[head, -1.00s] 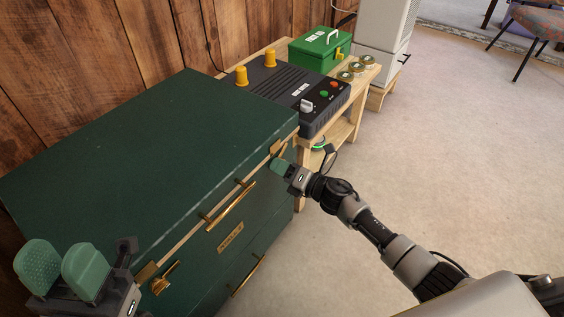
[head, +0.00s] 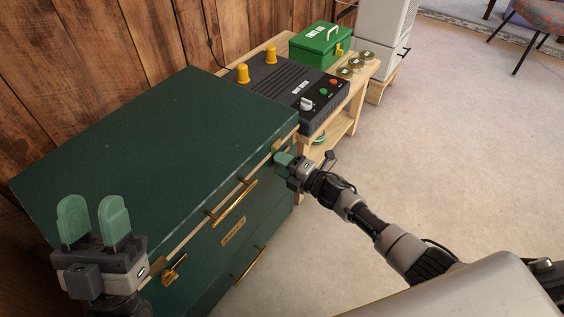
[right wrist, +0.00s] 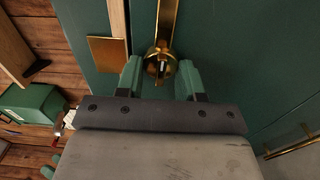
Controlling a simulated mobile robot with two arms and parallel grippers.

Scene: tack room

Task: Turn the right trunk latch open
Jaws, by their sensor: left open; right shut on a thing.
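The dark green trunk (head: 150,150) stands against the wooden wall with its lid down. My right gripper (head: 281,159) is at the right end of its front, shut on the right trunk latch. In the right wrist view the brass latch (right wrist: 160,62) has its round hub between the green fingers (right wrist: 160,78), and a brass bar runs up from it. In the head view my fingers largely hide this latch. The left trunk latch (head: 173,270) is brass and free. My left gripper (head: 94,207) is open and empty, above the trunk's front left corner.
Brass handles (head: 231,205) stick out from the trunk front. A wooden bench (head: 350,112) beside the trunk holds a black control box (head: 290,88), a green case (head: 318,48) and several small round tins (head: 356,62). The carpet (head: 430,140) at right is clear.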

